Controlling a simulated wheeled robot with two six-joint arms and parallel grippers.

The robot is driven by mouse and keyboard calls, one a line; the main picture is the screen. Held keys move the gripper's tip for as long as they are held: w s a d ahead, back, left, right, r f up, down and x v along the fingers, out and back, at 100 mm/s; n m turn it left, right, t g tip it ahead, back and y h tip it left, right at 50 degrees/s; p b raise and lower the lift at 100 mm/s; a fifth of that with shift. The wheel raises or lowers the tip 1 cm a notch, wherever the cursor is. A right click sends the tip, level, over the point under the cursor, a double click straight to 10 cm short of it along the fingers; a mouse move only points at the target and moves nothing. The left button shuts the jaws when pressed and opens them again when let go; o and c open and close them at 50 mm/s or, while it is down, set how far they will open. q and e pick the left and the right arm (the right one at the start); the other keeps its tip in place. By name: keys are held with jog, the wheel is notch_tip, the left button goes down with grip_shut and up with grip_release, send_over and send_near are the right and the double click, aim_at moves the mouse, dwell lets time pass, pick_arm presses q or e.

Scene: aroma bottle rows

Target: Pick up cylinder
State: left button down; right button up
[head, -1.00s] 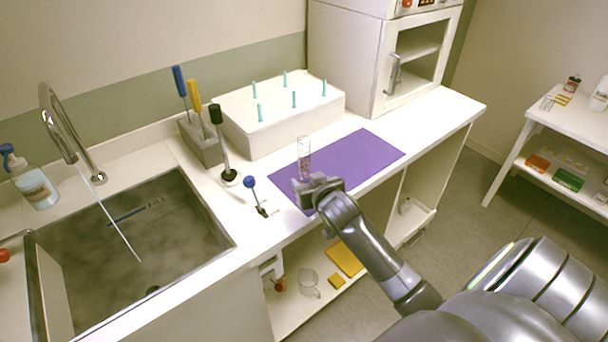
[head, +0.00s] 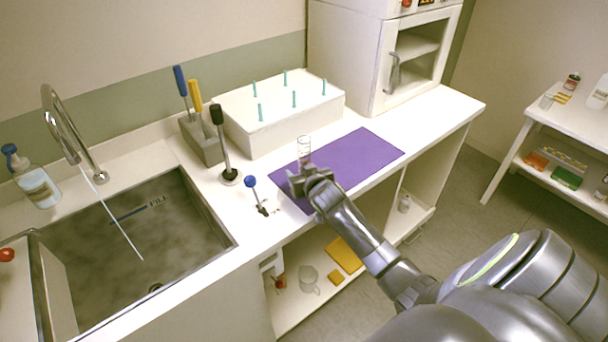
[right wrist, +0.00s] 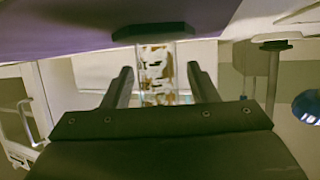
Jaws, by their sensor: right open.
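A clear glass cylinder (head: 304,146) with dark markings stands on the purple mat (head: 362,158) on the counter. Its lower part is hidden by my right gripper (head: 304,176) in the head view. In the right wrist view the cylinder (right wrist: 157,72) appears upside down, its dark base against the purple mat. It stands between the two fingers of my open right gripper (right wrist: 160,82), with a gap on each side. My left gripper is not in view.
A white box with teal pegs (head: 290,132) stands behind the mat. A black-topped rod (head: 222,140), a tool holder (head: 202,142) and a small blue-knobbed item (head: 251,182) stand to the left. The sink (head: 130,235) lies farther left. The mat's right part is clear.

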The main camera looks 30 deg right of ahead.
jog(key=c, duration=1.1)
